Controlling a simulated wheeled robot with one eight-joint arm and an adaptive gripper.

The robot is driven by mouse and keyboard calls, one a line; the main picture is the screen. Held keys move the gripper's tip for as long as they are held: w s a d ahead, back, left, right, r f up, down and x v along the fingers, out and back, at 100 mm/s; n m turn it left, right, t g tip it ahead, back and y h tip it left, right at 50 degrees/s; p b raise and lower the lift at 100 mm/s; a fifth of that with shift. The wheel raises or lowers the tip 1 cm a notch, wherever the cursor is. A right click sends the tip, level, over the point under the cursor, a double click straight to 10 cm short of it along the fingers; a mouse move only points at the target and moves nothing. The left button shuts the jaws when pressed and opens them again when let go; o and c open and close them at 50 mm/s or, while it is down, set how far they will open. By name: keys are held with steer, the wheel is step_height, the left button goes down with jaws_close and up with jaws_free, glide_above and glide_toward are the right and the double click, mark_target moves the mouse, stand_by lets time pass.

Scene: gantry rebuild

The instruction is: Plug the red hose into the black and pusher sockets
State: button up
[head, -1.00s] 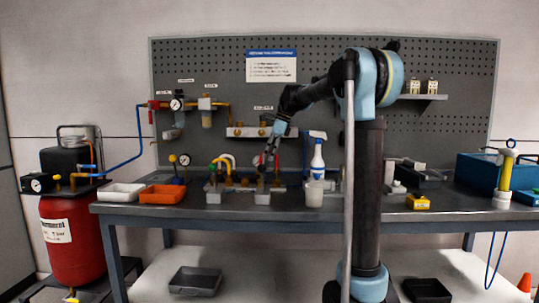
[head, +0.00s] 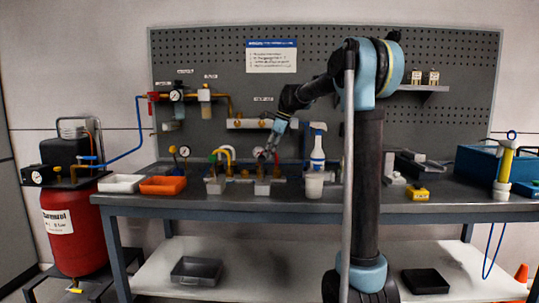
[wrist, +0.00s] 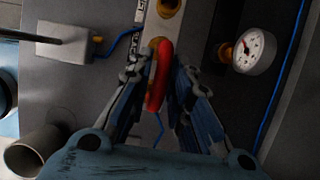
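The red hose (wrist: 163,78) is a short thick curved piece in the wrist view, between the fingers of my gripper (wrist: 163,70). The fingers close in on both its sides and look shut on it. Its far end lies over a brass fitting (wrist: 158,43), and I cannot tell whether it is seated there. A second brass fitting (wrist: 168,7) is just beyond. In the head view my gripper (head: 270,152) points down over the fittings at the middle of the bench, and the hose is too small to make out. I cannot tell which sockets are the black and pusher ones.

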steer(key=shift+o, duration=0.4)
steer(key=shift+r, duration=0.15)
steer(key=v, duration=1.1)
steer(key=shift+d+r, duration=0.2)
steer(key=shift+r, duration=0.05)
